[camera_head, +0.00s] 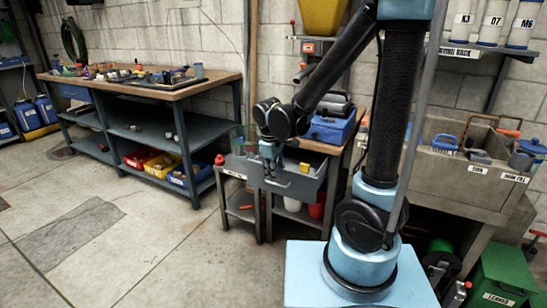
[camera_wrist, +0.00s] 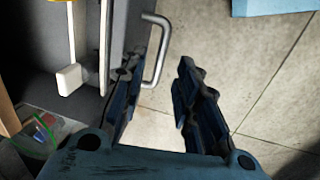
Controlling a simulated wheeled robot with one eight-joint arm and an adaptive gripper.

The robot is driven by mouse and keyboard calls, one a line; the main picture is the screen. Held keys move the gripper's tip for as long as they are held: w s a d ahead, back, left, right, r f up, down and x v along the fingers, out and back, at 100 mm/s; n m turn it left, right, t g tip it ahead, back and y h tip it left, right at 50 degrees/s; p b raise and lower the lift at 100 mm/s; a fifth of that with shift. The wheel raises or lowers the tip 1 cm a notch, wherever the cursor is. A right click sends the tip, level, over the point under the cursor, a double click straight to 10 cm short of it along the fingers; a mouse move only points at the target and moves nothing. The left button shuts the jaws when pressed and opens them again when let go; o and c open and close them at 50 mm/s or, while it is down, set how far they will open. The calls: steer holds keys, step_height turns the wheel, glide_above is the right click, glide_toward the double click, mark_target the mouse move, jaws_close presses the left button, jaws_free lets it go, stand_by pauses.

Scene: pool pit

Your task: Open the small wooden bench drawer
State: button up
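The small bench (camera_head: 345,148) with a wooden top stands by the wall. Its grey drawer (camera_head: 297,187) sticks out from under the top, showing an open inside. In the wrist view, the drawer front (camera_wrist: 118,35) carries a metal bar handle (camera_wrist: 160,50). A white block (camera_wrist: 69,80) shows on the drawer's inner side. My gripper (camera_head: 270,172) is at the drawer front. In the wrist view, its two fingers (camera_wrist: 157,70) are apart, one on the drawer side and one on the outer side of the handle. Contact with the handle cannot be told.
A blue toolbox (camera_head: 331,128) sits on the small bench. A long workbench (camera_head: 155,92) stands left, and a stone sink (camera_head: 455,175) right. A small grey stand (camera_head: 235,172) is beside the drawer. The floor (camera_head: 130,250) in front is clear.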

step_height(320, 180, up, 7)
steer(key=s, duration=0.1)
steer(key=shift+s+a+r, duration=0.15)
steer(key=shift+a+r, duration=0.05)
steer(key=shift+a, duration=0.05)
stand_by(0.4)
steer(key=s+d+m, duration=0.4)
steer(key=d+m, duration=0.2)
steer(key=d, duration=1.1)
steer(key=s+d+f+m, duration=0.3)
steer(key=s+d+m, duration=0.4)
steer(key=s+d, duration=0.2)
steer(key=shift+f+y, duration=0.3)
steer(key=shift+y, duration=0.1)
steer(key=shift+w+f, duration=0.2)
steer(key=shift+w, duration=0.2)
